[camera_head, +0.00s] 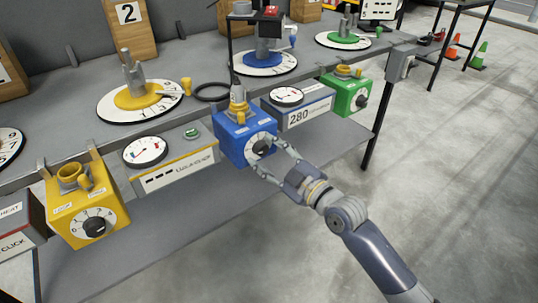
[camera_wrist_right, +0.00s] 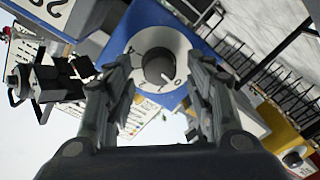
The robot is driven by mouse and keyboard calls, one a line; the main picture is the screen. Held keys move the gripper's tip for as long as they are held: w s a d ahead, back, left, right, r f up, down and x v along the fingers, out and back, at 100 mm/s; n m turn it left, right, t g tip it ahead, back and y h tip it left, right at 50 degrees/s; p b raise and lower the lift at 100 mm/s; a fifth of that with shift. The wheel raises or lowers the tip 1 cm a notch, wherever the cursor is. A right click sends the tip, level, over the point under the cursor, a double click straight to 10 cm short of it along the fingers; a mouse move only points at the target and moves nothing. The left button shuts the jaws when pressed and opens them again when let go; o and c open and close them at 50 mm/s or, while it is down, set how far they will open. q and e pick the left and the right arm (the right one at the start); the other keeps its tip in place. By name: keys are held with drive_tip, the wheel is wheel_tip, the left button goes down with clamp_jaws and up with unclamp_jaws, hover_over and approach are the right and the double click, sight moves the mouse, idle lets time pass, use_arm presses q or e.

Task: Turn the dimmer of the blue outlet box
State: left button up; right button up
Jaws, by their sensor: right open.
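The blue outlet box (camera_head: 235,134) hangs at the front edge of the workbench, with a yellow-ringed fitting on top. Its dimmer (camera_head: 262,145) is a dark round knob on a white numbered dial on the front face. In the right wrist view the knob (camera_wrist_right: 158,66) sits ahead, between the fingers. My right gripper (camera_head: 268,157) is open, with its fingers spread on either side of the dial. I cannot tell whether a finger touches the box. My left gripper is not in view.
A yellow outlet box (camera_head: 85,212) hangs at the left and a green one (camera_head: 345,92) at the right. Grey meter boxes sit between them. Round dials stand on the workbench (camera_head: 205,60). Below the bench is a lower shelf (camera_head: 190,215); open floor (camera_head: 450,150) lies to the right.

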drive_tip(key=c, duration=1.1)
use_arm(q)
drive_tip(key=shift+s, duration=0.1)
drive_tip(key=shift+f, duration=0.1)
use_arm(e)
drive_tip(key=shift+m, duration=0.3)
drive_tip(key=m+p, duration=0.3)
drive_tip(key=m, duration=0.6)
drive_tip(key=shift+t, duration=0.3)
drive_tip(key=m+p, duration=0.1)
drive_tip(key=m, duration=0.2)
drive_tip(key=shift+d+m, duration=0.1)
drive_tip(key=shift+m, duration=0.3)
use_arm(q)
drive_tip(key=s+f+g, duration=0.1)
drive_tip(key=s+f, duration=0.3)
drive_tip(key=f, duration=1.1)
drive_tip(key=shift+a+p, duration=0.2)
drive_tip(key=shift+p, duration=0.1)
use_arm(e)
drive_tip(key=shift+w+m+t, duration=0.1)
drive_tip(key=shift+m+t, duration=0.2)
drive_tip(key=shift+m, duration=1.2)
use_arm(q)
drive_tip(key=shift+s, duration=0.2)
